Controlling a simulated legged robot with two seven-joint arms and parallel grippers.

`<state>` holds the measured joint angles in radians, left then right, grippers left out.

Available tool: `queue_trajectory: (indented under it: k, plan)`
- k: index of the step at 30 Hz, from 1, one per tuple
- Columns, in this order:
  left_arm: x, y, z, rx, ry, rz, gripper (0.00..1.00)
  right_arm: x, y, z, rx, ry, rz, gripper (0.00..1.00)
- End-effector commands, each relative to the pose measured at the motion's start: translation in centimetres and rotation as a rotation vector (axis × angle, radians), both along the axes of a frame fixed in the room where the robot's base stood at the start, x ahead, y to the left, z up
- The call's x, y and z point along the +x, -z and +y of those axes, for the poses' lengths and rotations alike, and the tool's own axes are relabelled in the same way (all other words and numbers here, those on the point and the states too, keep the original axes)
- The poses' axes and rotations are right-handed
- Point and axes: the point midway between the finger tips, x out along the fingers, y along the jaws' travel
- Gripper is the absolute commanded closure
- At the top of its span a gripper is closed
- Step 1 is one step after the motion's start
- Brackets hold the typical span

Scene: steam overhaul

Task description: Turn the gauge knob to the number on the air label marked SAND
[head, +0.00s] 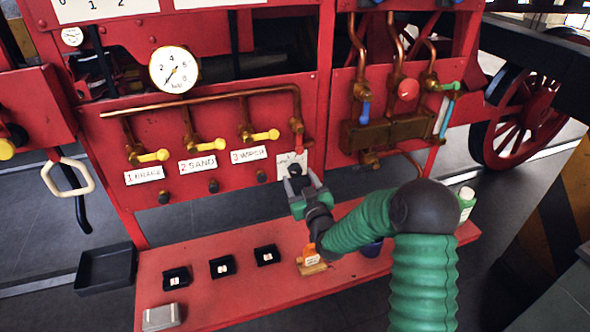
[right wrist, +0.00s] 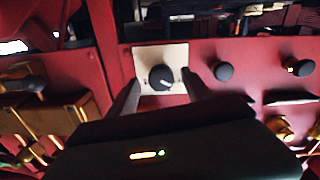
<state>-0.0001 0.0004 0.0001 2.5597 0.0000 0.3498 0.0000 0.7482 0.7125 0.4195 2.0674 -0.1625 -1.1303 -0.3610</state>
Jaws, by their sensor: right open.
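The label reading "2 SAND" (head: 198,164) is on the red panel, under a yellow-handled brass valve (head: 207,145). A dark round knob (head: 295,169) sits on a white plate (head: 286,160) right of the labels. In the right wrist view the knob (right wrist: 162,77) shows a light pointer mark toward the lower right. My right gripper (head: 303,189) is open at the knob. In the right wrist view its fingers (right wrist: 162,93) stand on either side of the knob with visible gaps. The plate's markings are too small to read. My left gripper is out of view.
A white dial gauge (head: 174,69) is above the copper pipe (head: 215,97). Labels numbered 1 (head: 144,175) and 3 (head: 249,155) flank the SAND label. Below, a red shelf (head: 230,292) holds small black trays, an orange item (head: 311,257) and a metal box (head: 161,317).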

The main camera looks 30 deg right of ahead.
Motion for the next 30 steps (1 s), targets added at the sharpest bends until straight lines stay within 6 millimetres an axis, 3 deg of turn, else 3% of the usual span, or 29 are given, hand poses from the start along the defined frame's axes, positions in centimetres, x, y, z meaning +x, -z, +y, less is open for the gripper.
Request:
queue_trajectory:
  k: [6,16,27,30]
  plan:
    - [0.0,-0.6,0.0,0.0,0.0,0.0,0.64,3.3,-0.1,-0.8,0.001,-0.001,0.0,0.41]
    - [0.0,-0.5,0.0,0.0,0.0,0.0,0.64,3.8,0.0,-1.1,0.0,0.0,0.0,0.43]
    - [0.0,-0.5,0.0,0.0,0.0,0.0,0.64,3.8,0.0,-1.1,0.0,0.001,0.0,0.91]
    - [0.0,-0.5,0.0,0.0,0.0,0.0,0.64,3.8,0.0,-1.1,0.0,0.001,0.0,1.0]
